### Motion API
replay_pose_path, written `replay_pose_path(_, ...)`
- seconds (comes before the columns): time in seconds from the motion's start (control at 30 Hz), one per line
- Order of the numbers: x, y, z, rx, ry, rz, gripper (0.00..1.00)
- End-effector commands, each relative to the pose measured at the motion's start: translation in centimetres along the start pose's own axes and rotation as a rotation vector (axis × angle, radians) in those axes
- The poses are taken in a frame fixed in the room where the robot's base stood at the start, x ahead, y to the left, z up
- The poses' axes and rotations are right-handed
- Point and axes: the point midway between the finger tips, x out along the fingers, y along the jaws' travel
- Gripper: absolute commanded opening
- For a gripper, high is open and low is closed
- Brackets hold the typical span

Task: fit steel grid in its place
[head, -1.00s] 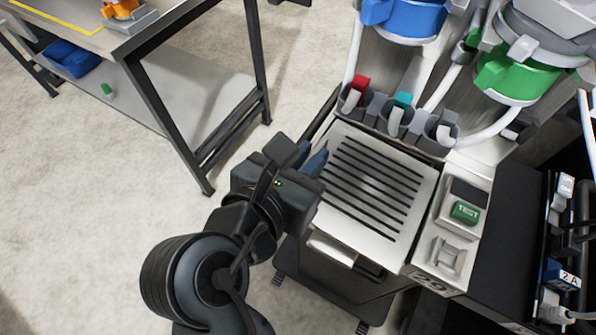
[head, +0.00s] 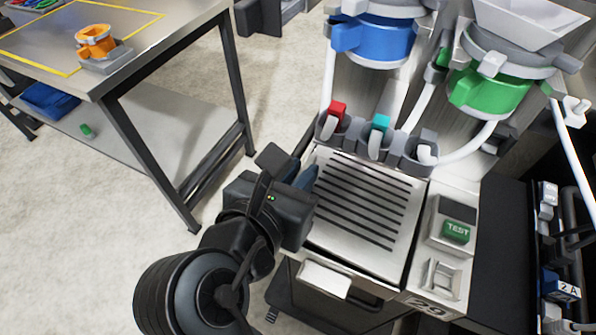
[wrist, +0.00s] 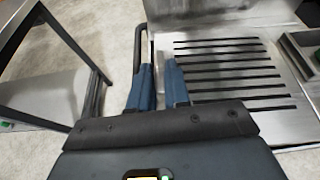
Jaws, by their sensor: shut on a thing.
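The steel grid (head: 357,204) is a flat, bright plate with several dark parallel slots. It lies level on top of the dispenser's base, below the row of taps. My gripper (head: 306,178) is at the grid's left edge, shut on that edge. In the wrist view the two blue fingers of my gripper (wrist: 158,88) stand on either side of a thin light strip at the side of the grid (wrist: 228,72). The fingers and palm hide part of that edge. I cannot tell whether the grid sits fully down in its seat.
Taps with a red lever (head: 337,109) and a teal lever (head: 379,123) stand just behind the grid. A green TEST button (head: 456,231) is to its right. A metal table (head: 150,50) stands at left, with open floor between.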

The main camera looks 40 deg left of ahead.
Motion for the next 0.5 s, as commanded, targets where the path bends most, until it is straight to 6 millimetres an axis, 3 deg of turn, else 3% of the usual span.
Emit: replay_pose_path(0.5,-0.05,0.0,0.18,-0.031,-0.002,0.0,0.0)
